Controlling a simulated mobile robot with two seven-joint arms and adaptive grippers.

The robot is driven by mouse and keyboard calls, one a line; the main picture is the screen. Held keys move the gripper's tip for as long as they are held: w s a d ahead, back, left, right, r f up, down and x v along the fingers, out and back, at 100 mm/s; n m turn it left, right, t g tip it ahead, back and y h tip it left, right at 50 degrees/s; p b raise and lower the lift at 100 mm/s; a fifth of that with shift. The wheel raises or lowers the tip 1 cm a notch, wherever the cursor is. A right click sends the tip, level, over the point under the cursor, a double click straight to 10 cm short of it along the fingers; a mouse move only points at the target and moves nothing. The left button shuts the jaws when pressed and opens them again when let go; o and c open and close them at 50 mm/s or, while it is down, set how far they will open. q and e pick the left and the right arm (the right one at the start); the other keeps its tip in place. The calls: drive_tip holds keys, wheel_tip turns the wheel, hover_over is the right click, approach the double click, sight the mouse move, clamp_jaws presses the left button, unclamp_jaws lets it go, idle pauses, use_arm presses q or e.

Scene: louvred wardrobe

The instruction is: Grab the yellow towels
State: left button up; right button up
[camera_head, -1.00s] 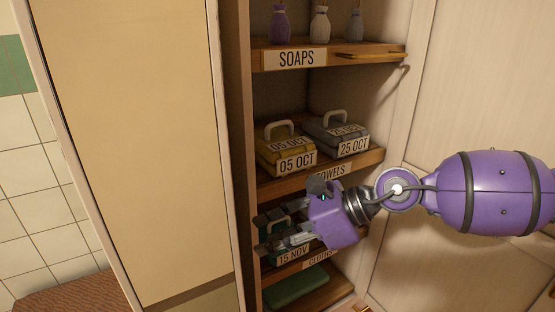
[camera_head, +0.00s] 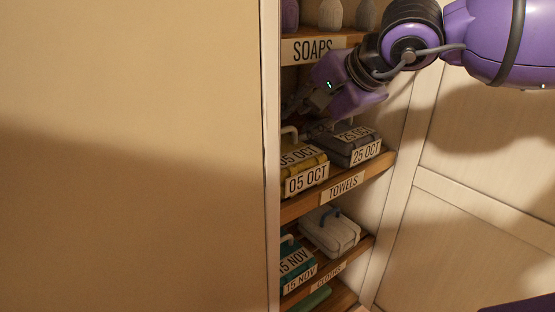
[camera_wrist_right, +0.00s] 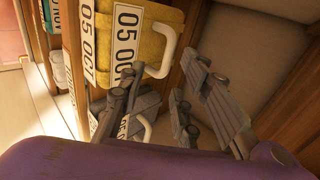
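The yellow towel pack (camera_head: 309,171), labelled 05 OCT, sits on the left of the TOWELS shelf, its left side cut off by the wardrobe's front edge. In the right wrist view the yellow pack (camera_wrist_right: 155,38) shows its pale loop handle (camera_wrist_right: 168,55). My right gripper (camera_head: 302,118) is just above the pack in the head view. In the wrist view the right gripper (camera_wrist_right: 163,68) is open and empty, its fingertips either side of the handle in the picture; I cannot tell whether they touch it. My left gripper is not in view.
A grey towel pack (camera_head: 355,148), labelled 25 OCT, stands right beside the yellow one. The SOAPS shelf (camera_head: 305,48) with bottles is above. Below are a teal pack (camera_head: 297,262) and a white pack (camera_head: 331,231). A large cream panel (camera_head: 130,160) fills the left.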

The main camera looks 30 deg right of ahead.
sight(287, 151)
drive_tip(key=shift+a+x, duration=0.2)
drive_tip(key=shift+x, duration=0.7)
drive_tip(key=shift+a+x, duration=0.2)
drive_tip(key=shift+x, duration=1.8)
drive_tip(key=shift+d+r, duration=0.1)
